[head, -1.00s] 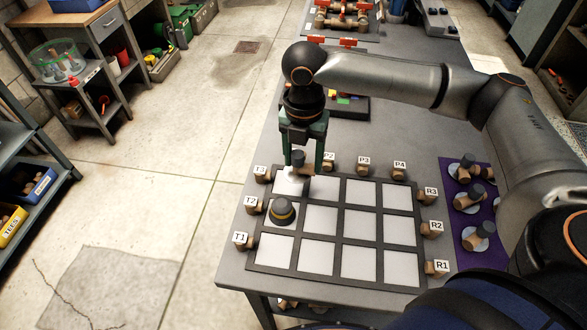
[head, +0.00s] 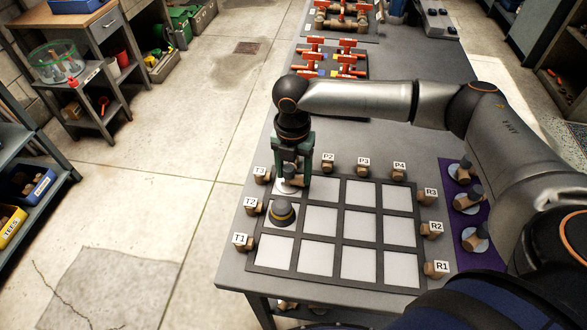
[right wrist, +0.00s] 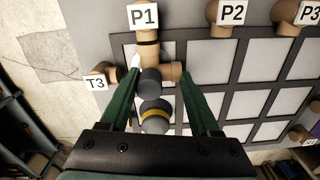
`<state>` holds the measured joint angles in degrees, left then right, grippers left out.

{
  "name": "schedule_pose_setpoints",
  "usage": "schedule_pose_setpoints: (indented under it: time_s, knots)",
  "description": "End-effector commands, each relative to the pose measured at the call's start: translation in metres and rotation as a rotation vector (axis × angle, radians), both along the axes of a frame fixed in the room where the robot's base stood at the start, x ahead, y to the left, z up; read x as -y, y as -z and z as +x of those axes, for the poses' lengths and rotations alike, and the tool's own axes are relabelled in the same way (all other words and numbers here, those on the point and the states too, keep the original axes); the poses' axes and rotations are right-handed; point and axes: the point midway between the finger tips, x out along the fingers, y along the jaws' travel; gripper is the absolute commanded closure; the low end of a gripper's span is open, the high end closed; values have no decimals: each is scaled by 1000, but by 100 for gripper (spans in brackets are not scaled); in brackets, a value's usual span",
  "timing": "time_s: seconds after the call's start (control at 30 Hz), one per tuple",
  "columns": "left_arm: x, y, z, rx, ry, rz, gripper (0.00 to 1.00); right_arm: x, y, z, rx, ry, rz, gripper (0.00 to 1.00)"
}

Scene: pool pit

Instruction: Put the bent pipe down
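My right gripper (head: 292,185) points down over the far-left cell of the gridded board (head: 333,208). Its two green fingers stand apart with the bent pipe (head: 291,181), tan with dark ends, filling the gap between them. In the right wrist view the bent pipe (right wrist: 152,82) sits between the fingertips, close beside the P1 fitting (right wrist: 147,40). It is low over the cell; I cannot tell whether it touches. A pale patch shows beneath it. My left gripper is not in view.
A dark dome with a yellow band (head: 281,212) stands in the cell just nearer. Labelled fittings such as T3 (head: 261,174) and P2 (head: 328,160) ring the board. More pipes lie on the purple mat (head: 459,222) at right. The other cells are empty.

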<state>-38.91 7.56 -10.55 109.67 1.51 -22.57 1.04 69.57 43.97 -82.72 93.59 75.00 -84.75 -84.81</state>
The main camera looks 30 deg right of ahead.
Motion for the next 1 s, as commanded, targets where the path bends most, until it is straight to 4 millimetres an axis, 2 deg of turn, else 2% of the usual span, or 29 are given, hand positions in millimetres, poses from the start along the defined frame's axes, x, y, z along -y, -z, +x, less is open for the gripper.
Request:
schedule_pose_setpoints:
  time_s: [0.03,0.27,0.57,0.77,1.0]
  knots:
    - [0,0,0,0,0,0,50,0,0,0,0,0,0,31]
    - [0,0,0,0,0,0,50,0,0,0,0,0,0,7]
    - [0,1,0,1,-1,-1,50,0,-3,1,3,0,0,7]
    - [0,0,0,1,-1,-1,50,0,-34,1,4,1,1,7]
    - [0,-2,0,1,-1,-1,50,-1,-86,2,4,0,1,7]
